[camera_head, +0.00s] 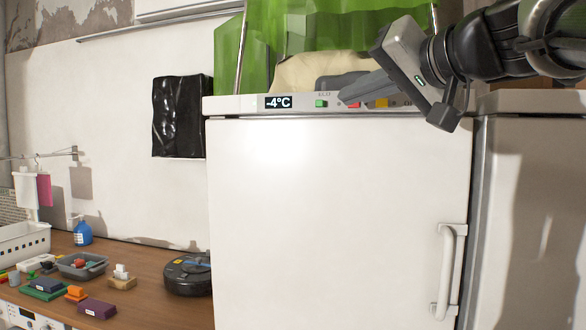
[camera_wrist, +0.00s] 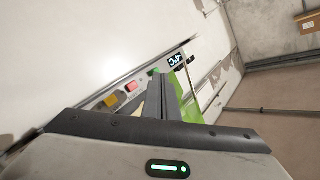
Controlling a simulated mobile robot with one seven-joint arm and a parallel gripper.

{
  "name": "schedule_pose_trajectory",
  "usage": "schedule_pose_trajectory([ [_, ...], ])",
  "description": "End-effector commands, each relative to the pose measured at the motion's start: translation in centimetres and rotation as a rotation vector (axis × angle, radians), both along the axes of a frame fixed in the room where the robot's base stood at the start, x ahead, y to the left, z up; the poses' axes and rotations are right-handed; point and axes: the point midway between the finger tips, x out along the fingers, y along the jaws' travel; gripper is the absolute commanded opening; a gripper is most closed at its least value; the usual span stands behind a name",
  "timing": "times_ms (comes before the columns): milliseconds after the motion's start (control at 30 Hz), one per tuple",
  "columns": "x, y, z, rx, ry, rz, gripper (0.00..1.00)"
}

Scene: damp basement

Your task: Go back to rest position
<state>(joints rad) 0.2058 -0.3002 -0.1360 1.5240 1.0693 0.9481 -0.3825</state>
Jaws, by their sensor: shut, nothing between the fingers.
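My gripper (camera_head: 348,96) is at the upper right of the head view, in front of the top edge of a white freezer (camera_head: 330,210). Its fingers are closed together with nothing between them. They point left along the control strip, close to the red button (camera_head: 354,105) and partly hiding the strip. Whether they touch it I cannot tell. In the wrist view the closed fingers (camera_wrist: 160,85) point up toward the green button (camera_wrist: 154,72) and the display (camera_wrist: 176,60), which reads -4°C in the head view.
A yellow button (camera_head: 381,104) sits on the strip. A wooden counter (camera_head: 150,270) at left holds small boxes, a grey tray (camera_head: 82,268) and a black round device (camera_head: 188,275).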

Motion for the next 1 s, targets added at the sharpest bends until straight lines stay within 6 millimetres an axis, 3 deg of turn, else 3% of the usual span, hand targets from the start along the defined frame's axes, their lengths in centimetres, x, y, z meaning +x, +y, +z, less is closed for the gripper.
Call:
schedule_pose_trajectory([
  [167,-1.2,0.7,-4.4,-0.052,0.124,-0.012,0.0],
  [267,-3.5,1.7,-10.0,-0.141,0.267,-0.019,0.0],
  [400,-8.6,2.2,-19.3,-0.319,0.474,-0.028,0.0],
  [500,-12.5,1.6,-25.0,-0.456,0.59,-0.036,0.0],
  [600,-15.9,0.5,-29.3,-0.581,0.669,-0.043,0.0],
  [700,-18.2,-0.5,-32.2,-0.672,0.717,-0.048,0.0],
  [800,-19.4,-1.2,-33.7,-0.723,0.739,-0.052,0.0],
  [1000,-19.7,-1.4,-34.2,-0.737,0.746,-0.054,0.0],
])
